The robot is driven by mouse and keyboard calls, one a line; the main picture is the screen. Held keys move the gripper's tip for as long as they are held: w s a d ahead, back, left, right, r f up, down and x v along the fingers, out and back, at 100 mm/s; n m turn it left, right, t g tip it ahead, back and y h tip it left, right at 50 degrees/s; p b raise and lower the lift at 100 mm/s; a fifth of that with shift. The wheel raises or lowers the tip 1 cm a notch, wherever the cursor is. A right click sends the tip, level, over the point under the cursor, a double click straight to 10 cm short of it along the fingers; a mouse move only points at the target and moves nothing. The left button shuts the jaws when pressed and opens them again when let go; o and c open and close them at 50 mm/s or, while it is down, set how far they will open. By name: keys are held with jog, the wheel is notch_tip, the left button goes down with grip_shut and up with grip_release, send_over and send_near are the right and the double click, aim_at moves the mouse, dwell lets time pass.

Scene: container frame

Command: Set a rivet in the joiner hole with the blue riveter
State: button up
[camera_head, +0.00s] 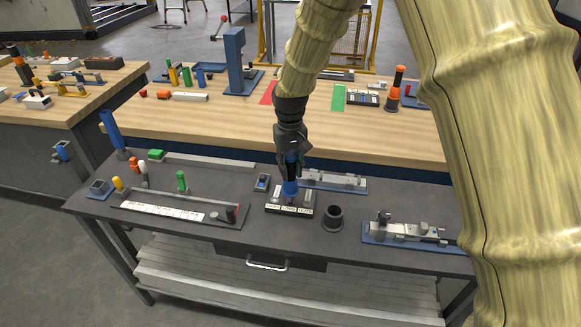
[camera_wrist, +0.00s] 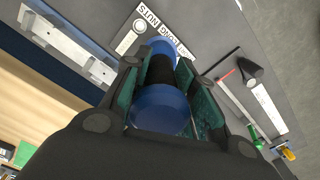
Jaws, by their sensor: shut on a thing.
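My gripper (camera_head: 289,163) is shut on the blue riveter (camera_head: 290,187), which hangs roughly upright below the fingers. In the wrist view the riveter (camera_wrist: 158,108) lies between the two finger pads, with a black middle band and blue ends. Its lower end is over a small labelled tray (camera_head: 273,208) on the dark bench; I cannot tell whether it touches. The tray's label strip shows in the wrist view (camera_wrist: 180,14). A metal joiner-like part on a blue base (camera_head: 345,183) lies just behind the tray. Another fixture on a blue base (camera_head: 412,234) is at the right. No rivet or joiner hole can be made out.
A black cup (camera_head: 333,217) stands right of the tray. A small blue-grey block (camera_head: 262,182) is to its left. A long tray with a white strip (camera_head: 165,210) and several coloured tools are further left. A wooden bench (camera_head: 220,117) stands behind.

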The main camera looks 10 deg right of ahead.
aim_at(290, 153)
jog(key=shift+r+p, duration=2.2)
jog(key=shift+r, duration=1.1)
